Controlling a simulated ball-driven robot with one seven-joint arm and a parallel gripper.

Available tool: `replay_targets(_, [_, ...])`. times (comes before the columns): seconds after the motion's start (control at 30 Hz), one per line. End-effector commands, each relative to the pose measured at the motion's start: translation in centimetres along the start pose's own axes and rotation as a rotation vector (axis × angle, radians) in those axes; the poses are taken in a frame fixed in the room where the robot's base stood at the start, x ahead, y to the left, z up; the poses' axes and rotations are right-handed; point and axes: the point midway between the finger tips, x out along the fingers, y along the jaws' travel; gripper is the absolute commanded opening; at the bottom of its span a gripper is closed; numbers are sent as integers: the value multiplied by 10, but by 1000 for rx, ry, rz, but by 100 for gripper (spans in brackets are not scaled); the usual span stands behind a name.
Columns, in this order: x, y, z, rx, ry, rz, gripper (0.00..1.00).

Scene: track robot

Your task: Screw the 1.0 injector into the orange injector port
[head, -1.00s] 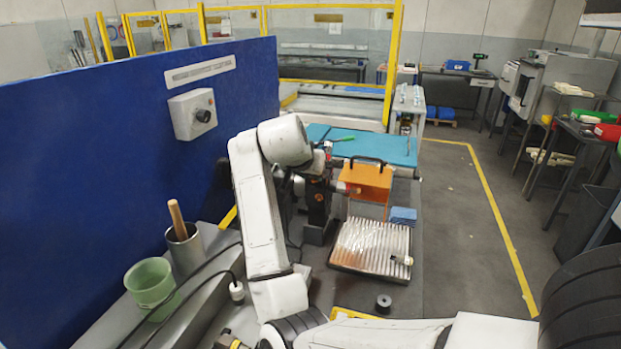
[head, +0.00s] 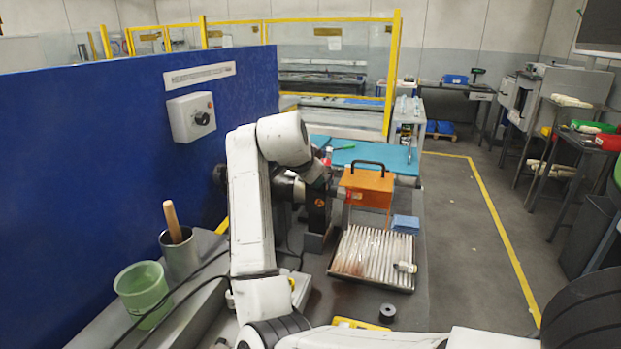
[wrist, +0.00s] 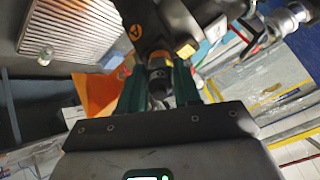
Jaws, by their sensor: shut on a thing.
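In the wrist view my gripper (wrist: 160,78) has its two dark green fingers closed on a short dark cylinder, the injector (wrist: 160,88). The injector's far end meets an orange-tan ring (wrist: 158,62) on a black unit (wrist: 150,25), which looks like the port. I cannot tell how far the injector sits in it. In the head view the black unit (head: 318,215) stands upright left of the orange box, with my wrist against its upper part. My fingers and the injector are too small or hidden to make out there.
An orange box (head: 368,181) with a black handle stands close right of the unit. A black ring (head: 386,309) lies nearer. A blue wall (head: 90,190) bounds the left.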

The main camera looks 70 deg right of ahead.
Motion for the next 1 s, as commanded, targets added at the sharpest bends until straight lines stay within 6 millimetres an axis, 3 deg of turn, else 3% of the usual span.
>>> replay_targets(0.27, [3, 2, 1, 88, 0, 2, 0])
replay_targets(0.3, [1, 1, -1, 81, 1, 3, 37])
replay_targets(0.57, [0, 1, -1, 76, 1, 1, 62])
replay_targets(0.87, [-2, 0, 0, 74, 0, 0, 63])
replay_targets(1.0, [-16, -1, 0, 75, 1, -3, 63])
